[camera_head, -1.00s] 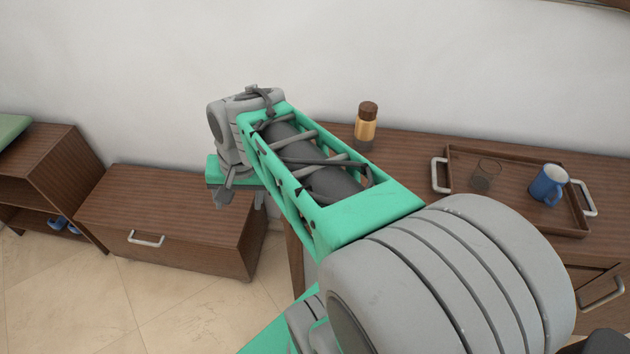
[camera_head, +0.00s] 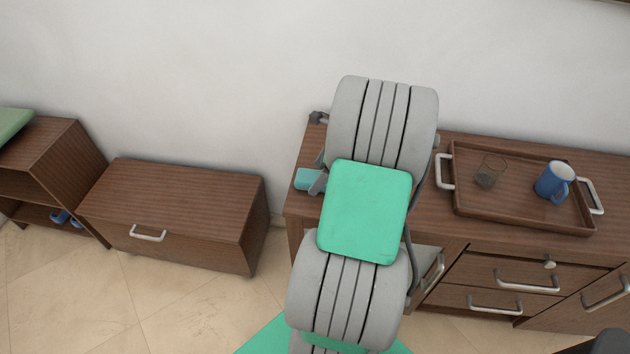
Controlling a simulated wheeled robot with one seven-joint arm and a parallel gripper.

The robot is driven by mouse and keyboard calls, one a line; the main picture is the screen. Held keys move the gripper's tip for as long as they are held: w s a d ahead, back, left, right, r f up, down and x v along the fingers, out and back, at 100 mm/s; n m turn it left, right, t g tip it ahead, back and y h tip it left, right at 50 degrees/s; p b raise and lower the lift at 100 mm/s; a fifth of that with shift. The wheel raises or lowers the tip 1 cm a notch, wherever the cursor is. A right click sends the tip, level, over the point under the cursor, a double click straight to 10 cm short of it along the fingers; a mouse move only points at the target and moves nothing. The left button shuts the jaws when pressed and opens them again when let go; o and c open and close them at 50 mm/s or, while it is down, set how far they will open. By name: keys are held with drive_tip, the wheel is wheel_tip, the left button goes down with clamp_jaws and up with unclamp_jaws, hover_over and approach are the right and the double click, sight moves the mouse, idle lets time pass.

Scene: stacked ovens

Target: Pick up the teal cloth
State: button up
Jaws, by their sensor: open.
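A small teal piece (camera_head: 306,180), which looks like the teal cloth, lies at the left end of the brown cabinet top. My arm hides its surroundings, so I cannot see its full extent. My gripper (camera_head: 318,184) shows only as a grey finger-like part just at the right edge of the teal piece, low over the cabinet top. The rest of it is behind my arm. It is open. I cannot tell whether it touches the teal piece.
A brown tray (camera_head: 470,207) on the cabinet (camera_head: 440,228) holds a blue mug (camera_head: 554,182) and a glass (camera_head: 489,176). A low brown chest (camera_head: 180,195) and a shelf unit (camera_head: 62,150) stand at the left, with bare floor in front.

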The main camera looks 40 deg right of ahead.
drive_tip(key=shift+w+a+f, duration=0.1)
drive_tip(key=shift+w+f, duration=0.1)
drive_tip(key=shift+f, duration=0.25)
drive_tip(key=c, duration=1.5)
drive_tip(key=shift+o, duration=0.2)
drive_tip(key=shift+r, duration=0.15)
drive_tip(key=shift+r, duration=0.25)
wheel_tip(320, 180, up, 3)
drive_tip(key=shift+f, duration=0.2)
drive_tip(key=s+r+p, duration=0.1)
drive_tip(key=s+r, duration=0.8)
drive_tip(key=s, duration=0.5)
drive_tip(key=shift+r+p, duration=0.3)
drive_tip(key=shift+r, duration=0.05)
